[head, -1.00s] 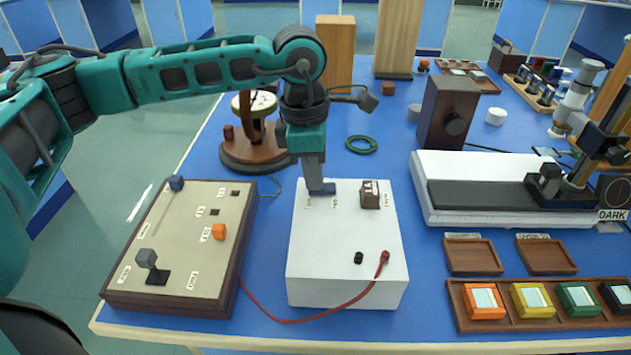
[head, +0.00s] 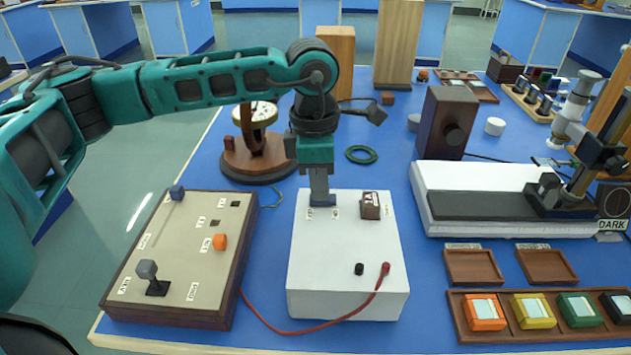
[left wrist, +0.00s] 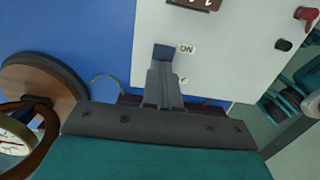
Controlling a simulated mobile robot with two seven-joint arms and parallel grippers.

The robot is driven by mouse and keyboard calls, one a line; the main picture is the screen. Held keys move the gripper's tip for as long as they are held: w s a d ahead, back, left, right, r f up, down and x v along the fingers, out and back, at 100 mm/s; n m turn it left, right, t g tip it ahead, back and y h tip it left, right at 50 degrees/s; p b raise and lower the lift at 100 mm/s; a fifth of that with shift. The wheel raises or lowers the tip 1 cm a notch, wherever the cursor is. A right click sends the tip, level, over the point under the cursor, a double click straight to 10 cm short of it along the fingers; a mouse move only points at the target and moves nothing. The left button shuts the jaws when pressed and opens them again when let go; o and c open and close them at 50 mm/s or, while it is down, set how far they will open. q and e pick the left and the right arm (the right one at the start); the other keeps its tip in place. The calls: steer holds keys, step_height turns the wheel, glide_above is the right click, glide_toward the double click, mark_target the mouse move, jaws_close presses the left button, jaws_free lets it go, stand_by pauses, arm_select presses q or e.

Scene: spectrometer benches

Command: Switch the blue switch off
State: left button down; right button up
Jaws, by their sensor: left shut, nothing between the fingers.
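The blue switch (head: 323,200) is on the top of a white box (head: 335,255), near its far left edge. Two small labels lie in front of it in the head view. In the left wrist view the blue switch (left wrist: 163,54) shows just beyond the fingertips, beside a label reading ON. My left gripper (head: 320,190) is shut and empty, pointing down at the switch and partly covering it. In the left wrist view its fingers (left wrist: 163,76) reach the switch's edge; I cannot tell whether they touch it. My right gripper is not in view.
The white box also bears a small brown display (head: 370,206), a black knob (head: 359,269) and a red plug with a cable. A beige panel (head: 170,255) with levers stands left. A round-dial instrument (head: 256,160) is behind. A white-based optical bench (head: 500,195) stands right.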

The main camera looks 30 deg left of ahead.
arm_select(q)
step_height(320, 180, up, 4)
steer(key=p, duration=0.3)
steer(key=shift+d+r, duration=0.15)
steer(key=shift+r, duration=0.1)
step_height(320, 180, up, 10)
steer(key=a, duration=0.1)
steer(key=shift+s+f, duration=0.2)
steer(key=shift+f, duration=0.05)
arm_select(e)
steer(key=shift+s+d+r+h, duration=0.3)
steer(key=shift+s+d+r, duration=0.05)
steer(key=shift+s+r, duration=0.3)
